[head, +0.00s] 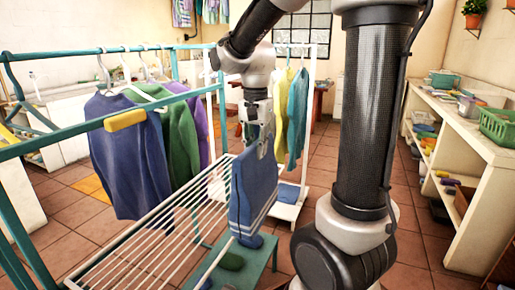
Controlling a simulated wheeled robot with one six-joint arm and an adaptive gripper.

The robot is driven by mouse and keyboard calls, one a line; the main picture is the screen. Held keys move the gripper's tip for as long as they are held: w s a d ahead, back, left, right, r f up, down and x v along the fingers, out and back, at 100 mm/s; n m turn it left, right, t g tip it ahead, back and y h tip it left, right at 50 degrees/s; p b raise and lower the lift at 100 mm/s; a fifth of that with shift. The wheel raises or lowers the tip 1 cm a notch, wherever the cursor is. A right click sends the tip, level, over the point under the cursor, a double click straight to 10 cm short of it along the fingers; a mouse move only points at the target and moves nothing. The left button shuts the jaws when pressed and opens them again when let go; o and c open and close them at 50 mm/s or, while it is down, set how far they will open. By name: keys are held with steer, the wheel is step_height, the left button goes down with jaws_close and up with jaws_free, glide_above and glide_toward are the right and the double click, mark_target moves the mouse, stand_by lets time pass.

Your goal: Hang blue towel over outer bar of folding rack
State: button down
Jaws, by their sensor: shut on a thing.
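The blue towel (253,197), with pale stripes near its lower edge, hangs from my gripper (262,146) near the middle of the head view. My gripper points down and is shut on the towel's top edge. The towel hangs in front of the right end of the white folding rack (160,238) and hides part of it. I cannot tell whether the towel touches the rack's outer bar.
A teal clothes rail (75,133) with hanging garments (130,155) stands at left, a yellow piece (125,120) on its bar. Shelves (482,135) with baskets line the right wall. Tiled floor shows between.

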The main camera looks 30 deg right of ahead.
steer(key=shift+w+a, duration=0.6)
steer(key=shift+w, duration=0.2)
steer(key=shift+w+a, duration=0.55)
steer(key=shift+w, duration=0.25)
steer(key=shift+f, duration=0.1)
step_height(320, 180, down, 28)
steer(key=shift+f, duration=0.15)
stand_by(0.6)
steer(key=c, duration=1.3)
jaws_free()
steer(key=shift+o, duration=0.2)
step_height(320, 180, up, 9)
steer(key=shift+r, duration=0.1)
